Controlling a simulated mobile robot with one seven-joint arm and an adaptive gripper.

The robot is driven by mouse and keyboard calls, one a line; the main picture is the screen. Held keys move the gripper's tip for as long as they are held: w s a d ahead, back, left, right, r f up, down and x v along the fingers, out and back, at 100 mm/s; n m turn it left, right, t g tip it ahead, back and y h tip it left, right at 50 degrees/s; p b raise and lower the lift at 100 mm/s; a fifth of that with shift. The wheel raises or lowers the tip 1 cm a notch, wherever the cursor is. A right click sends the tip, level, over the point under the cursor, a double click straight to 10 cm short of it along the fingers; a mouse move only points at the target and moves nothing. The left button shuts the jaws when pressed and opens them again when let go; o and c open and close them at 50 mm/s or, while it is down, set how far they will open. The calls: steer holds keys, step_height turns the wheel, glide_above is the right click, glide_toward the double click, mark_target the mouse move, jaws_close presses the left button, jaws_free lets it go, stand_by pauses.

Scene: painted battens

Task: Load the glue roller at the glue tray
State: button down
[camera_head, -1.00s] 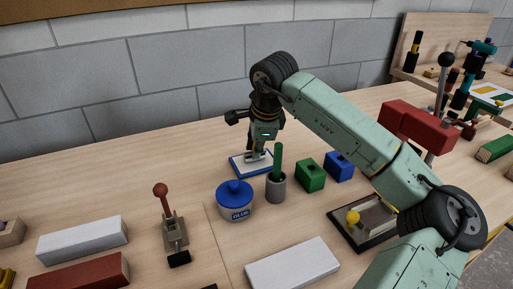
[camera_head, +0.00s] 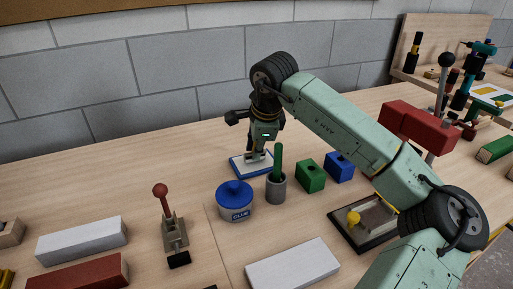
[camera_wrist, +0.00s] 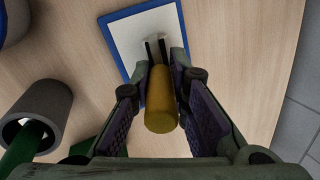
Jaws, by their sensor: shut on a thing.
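The glue tray (camera_head: 237,167) lies flat near the back of the bench, a white bed in a blue rim; its rim also shows in the wrist view (camera_wrist: 117,49). My gripper (camera_head: 258,150) points down over the tray. In the wrist view my gripper (camera_wrist: 160,88) is shut on the yellow handle of the glue roller (camera_wrist: 161,105). The roller's dark fork prongs and pale head are over the white bed. I cannot tell whether the head touches the bed. In the head view my gripper mostly hides the roller.
A blue-lidded glue pot (camera_head: 235,204) and a grey cup (camera_head: 276,189) with a green stick stand just in front of the tray. A green block (camera_head: 310,176) and a blue block (camera_head: 340,167) sit to the right. The bench left of the tray is clear.

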steer(key=shift+r+p, duration=1.7)
steer(key=shift+r, duration=1.75)
